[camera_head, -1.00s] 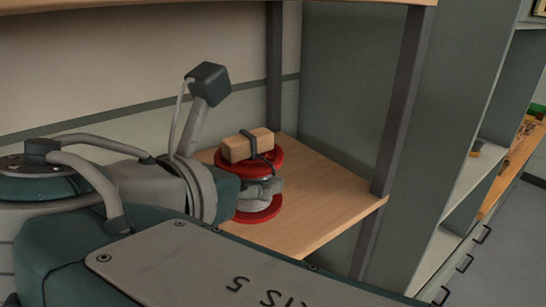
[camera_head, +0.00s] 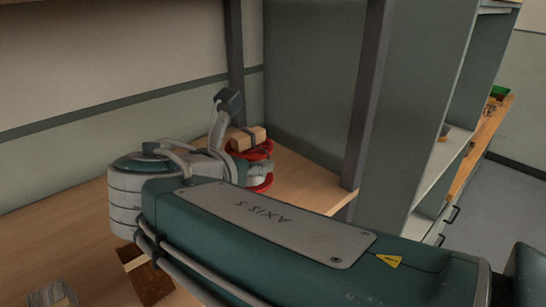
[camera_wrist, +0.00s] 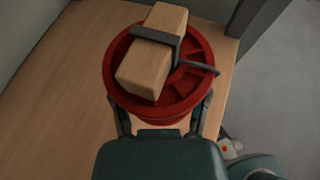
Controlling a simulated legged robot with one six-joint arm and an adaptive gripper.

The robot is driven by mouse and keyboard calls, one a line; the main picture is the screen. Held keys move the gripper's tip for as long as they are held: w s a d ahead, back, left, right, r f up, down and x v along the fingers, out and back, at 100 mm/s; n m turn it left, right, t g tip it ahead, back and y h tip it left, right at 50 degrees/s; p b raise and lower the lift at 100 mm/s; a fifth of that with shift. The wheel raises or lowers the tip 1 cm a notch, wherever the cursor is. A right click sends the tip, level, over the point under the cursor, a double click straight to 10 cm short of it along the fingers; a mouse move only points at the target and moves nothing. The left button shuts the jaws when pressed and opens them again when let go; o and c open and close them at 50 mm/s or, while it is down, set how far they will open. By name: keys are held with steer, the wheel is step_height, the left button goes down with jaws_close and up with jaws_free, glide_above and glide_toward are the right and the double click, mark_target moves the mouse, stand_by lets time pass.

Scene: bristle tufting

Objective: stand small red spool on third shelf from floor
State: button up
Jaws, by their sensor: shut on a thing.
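The small red spool (camera_head: 262,181) shows red flanges at top and bottom, with its axis about upright. A wooden block (camera_head: 248,138) lies across its top flange under a dark strap; both also show in the wrist view, the spool (camera_wrist: 192,84) and the block (camera_wrist: 150,66). My gripper (camera_head: 262,168) is shut on the spool below the top flange, its fingers on either side. The spool is over the wooden shelf (camera_head: 305,185), near its right end. I cannot tell whether its bottom touches the board. My arm hides part of the shelf.
A dark post (camera_head: 365,100) stands at the shelf's front right corner, and another post (camera_head: 235,50) stands behind the spool. A grey-green side panel (camera_head: 305,85) closes the right end. A brown wooden piece (camera_head: 146,278) is at the lower left. Bare board lies right of the spool.

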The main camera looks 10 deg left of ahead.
steer(key=w+f, duration=0.2)
steer(key=shift+w+d+f, duration=0.1)
steer(key=shift+w+f, duration=0.05)
steer(key=shift+f, duration=0.25)
steer(key=shift+w+f, duration=0.2)
steer(key=shift+f, duration=0.75)
steer(key=shift+w+f, duration=0.15)
steer(key=shift+f, duration=0.8)
steer(key=shift+f, duration=0.1)
steer(key=o, duration=1.2)
